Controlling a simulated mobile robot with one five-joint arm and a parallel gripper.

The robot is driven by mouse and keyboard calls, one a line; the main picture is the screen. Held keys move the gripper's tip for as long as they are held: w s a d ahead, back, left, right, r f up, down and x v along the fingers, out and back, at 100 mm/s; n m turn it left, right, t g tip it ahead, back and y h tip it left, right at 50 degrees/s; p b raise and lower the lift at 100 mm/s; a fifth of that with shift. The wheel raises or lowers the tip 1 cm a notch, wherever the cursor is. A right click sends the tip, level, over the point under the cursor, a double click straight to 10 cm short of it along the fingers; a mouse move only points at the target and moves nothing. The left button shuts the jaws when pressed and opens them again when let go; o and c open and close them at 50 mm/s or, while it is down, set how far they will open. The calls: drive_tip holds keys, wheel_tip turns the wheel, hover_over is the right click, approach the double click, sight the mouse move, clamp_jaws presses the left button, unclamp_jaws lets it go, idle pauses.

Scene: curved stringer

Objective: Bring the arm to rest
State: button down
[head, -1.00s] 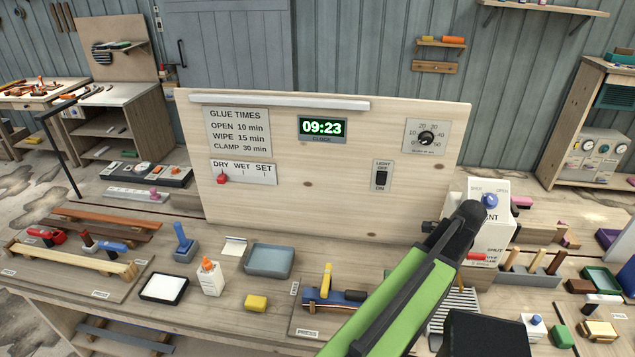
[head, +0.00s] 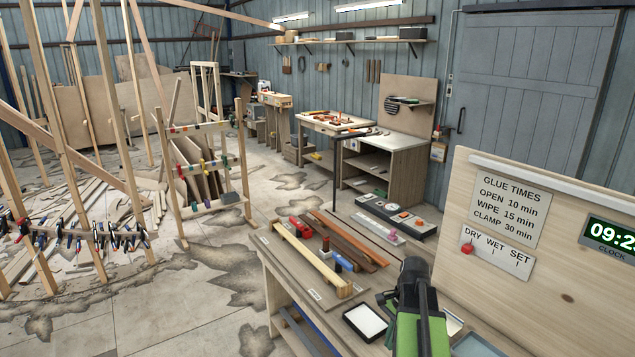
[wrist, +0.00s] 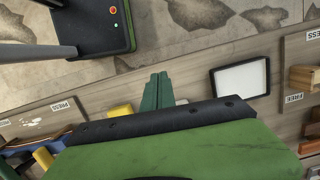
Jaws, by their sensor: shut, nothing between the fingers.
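My gripper (wrist: 157,92) shows in the wrist view as two green fingers side by side, shut with nothing between them. It hangs above the bench, left of a white pad with a dark frame (wrist: 240,80). In the head view my green and black arm rises from the bottom edge, right of the same white pad (head: 366,320). The fingers cannot be made out in the head view.
The bench holds a clamping board with wooden strips (head: 311,255) and a dark tool tray (head: 395,215). An upright panel with glue times (head: 560,280) stands close on the right. Open floor (head: 215,285) lies left of the bench.

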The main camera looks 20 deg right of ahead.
drive_tip(key=w+a+f+n+h+b, duration=0.1)
drive_tip(key=w+a+n, duration=0.2)
drive_tip(key=a+n, duration=0.5)
drive_tip(key=w+a+f+n+h+b, duration=0.1)
drive_tip(key=a+n, duration=0.8)
drive_tip(key=a, duration=1.5)
drive_tip(key=shift+w+f, duration=0.6)
drive_tip(key=shift+w, duration=0.8)
drive_tip(key=shift+d, duration=0.1)
